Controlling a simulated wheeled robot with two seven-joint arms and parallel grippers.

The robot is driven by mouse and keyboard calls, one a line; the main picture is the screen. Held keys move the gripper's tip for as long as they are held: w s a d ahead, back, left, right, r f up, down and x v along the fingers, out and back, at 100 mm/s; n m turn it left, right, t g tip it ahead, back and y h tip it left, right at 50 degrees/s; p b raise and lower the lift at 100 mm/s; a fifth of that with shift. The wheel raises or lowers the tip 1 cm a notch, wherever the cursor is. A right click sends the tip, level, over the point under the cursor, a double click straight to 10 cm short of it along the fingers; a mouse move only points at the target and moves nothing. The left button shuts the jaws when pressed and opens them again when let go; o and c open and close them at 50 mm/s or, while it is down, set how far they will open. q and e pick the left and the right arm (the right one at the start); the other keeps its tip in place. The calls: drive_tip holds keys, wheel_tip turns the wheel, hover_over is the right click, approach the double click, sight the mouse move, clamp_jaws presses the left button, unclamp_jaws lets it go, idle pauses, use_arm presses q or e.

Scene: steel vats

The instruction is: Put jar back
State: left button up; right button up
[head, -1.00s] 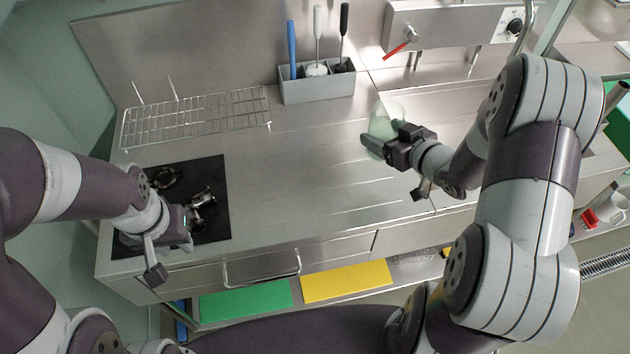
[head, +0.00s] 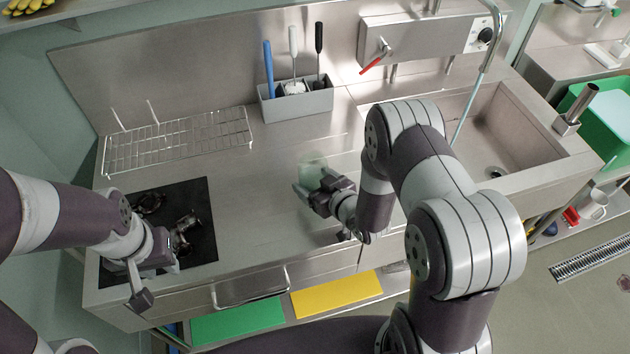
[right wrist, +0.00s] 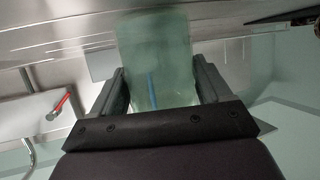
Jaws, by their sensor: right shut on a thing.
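A pale green, see-through jar (head: 313,163) is in my right gripper (head: 314,184), over the middle of the steel counter. In the right wrist view the jar (right wrist: 158,55) stands between the two dark fingers (right wrist: 160,92), which are shut on it. I cannot tell whether its base touches the counter. My left gripper (head: 172,252) is low over the black mat (head: 205,225) at the left, near small shiny metal items (head: 184,225). Its fingertips are too unclear to judge.
A wire rack (head: 180,140) stands at the back left. A grey holder (head: 297,103) with several upright tools is behind the jar. A sink (head: 510,135) with a red-levered tap (head: 375,60) is to the right. Counter between mat and jar is clear.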

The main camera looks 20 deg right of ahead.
drive_tip(key=shift+f, duration=0.2)
drive_tip(key=o, duration=1.1)
drive_tip(key=shift+d, duration=0.1)
drive_tip(key=shift+s+r, duration=0.1)
drive_tip(key=shift+r, duration=0.2)
drive_tip(key=s+d+r+m+g+h+b, duration=0.1)
drive_tip(key=s+d+r+g+h, duration=0.35)
drive_tip(key=s+d, duration=0.35)
drive_tip(key=s+a+r+m+g, duration=0.1)
drive_tip(key=s+r+g, duration=0.1)
drive_tip(key=s, duration=0.1)
drive_tip(key=s+a+r+m+g, duration=0.1)
drive_tip(key=s+r+g, duration=0.1)
drive_tip(key=s, duration=0.2)
drive_tip(key=s+a+r+g, duration=0.2)
drive_tip(key=s, duration=0.1)
drive_tip(key=shift+s+m+g, duration=0.35)
drive_tip(key=shift+s+m, duration=0.05)
